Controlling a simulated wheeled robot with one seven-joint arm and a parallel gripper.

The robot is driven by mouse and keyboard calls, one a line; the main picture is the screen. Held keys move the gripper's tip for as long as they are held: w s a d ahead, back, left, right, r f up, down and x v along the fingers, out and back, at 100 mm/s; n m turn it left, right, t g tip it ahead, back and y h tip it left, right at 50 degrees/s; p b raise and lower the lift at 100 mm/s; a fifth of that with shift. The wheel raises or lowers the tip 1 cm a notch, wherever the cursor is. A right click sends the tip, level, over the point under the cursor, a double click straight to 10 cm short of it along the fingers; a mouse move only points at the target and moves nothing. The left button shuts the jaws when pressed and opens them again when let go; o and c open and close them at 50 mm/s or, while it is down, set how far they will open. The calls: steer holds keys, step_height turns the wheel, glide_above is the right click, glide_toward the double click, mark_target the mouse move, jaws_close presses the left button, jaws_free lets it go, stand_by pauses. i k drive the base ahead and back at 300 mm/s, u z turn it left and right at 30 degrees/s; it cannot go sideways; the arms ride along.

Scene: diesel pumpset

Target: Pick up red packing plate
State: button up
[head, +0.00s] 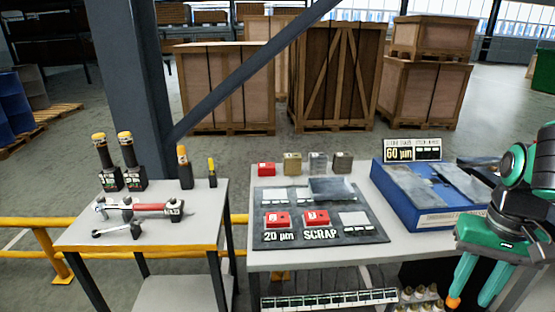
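Three red pieces are in the head view, and I cannot tell which is the packing plate.
A blue case (410,210) with grey sheets and a "60 µm" sign (412,150) stands between mat and arm. A tool table (140,235) and grey post (135,80) are left.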

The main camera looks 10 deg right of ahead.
mark_target(262, 168)
steer(key=u, duration=0.25)
steer(key=i, duration=0.95)
steer(key=u, duration=0.4)
